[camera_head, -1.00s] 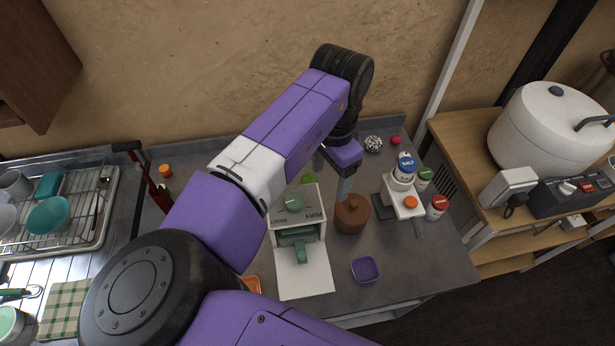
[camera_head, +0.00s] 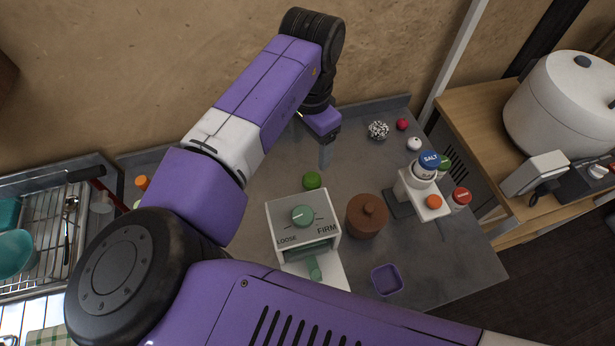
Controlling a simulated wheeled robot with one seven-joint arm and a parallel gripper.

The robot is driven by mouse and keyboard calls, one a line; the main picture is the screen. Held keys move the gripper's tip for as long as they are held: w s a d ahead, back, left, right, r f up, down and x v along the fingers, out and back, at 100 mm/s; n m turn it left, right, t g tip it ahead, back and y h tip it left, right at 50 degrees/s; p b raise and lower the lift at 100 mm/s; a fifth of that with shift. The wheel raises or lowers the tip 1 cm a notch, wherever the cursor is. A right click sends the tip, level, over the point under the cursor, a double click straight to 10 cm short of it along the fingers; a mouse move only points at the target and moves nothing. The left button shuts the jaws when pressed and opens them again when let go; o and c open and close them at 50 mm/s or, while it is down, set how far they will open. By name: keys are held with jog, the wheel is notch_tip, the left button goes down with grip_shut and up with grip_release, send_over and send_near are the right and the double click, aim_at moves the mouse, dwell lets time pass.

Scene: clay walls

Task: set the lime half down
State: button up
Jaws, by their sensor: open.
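A small round green thing (camera_head: 312,180), which looks like the lime half, rests on the grey counter just behind the white box with the green dial. Its cut face cannot be made out. My gripper (camera_head: 325,157) is just behind and slightly right of it, pointing down, apart from it in the picture. One grey finger shows clearly; the other is hidden. Nothing shows held in it.
The white box (camera_head: 290,216) marked LOOSE and FIRM stands in front, with a brown lidded pot (camera_head: 367,217) to its right. A purple dish (camera_head: 387,280) lies nearer. A white stand (camera_head: 420,200) with jars is at right.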

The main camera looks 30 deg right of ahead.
jog(key=b, duration=0.5)
send_over(312, 176)
jog(key=f, duration=0.5)
jog(key=shift+w+a+f, duration=0.25)
jog(key=shift+w+f, duration=0.1)
jog(key=shift+s+d+f+p, duration=0.15)
jog(key=shift+f+p, duration=0.15)
jog(key=shift+f, duration=1.6)
jog(key=shift+s+d+f+p, duration=0.15)
jog(key=shift+f+p, duration=0.1)
jog(key=shift+f, duration=1.65)
jog(key=shift+c, duration=0.4)
grip_shut()
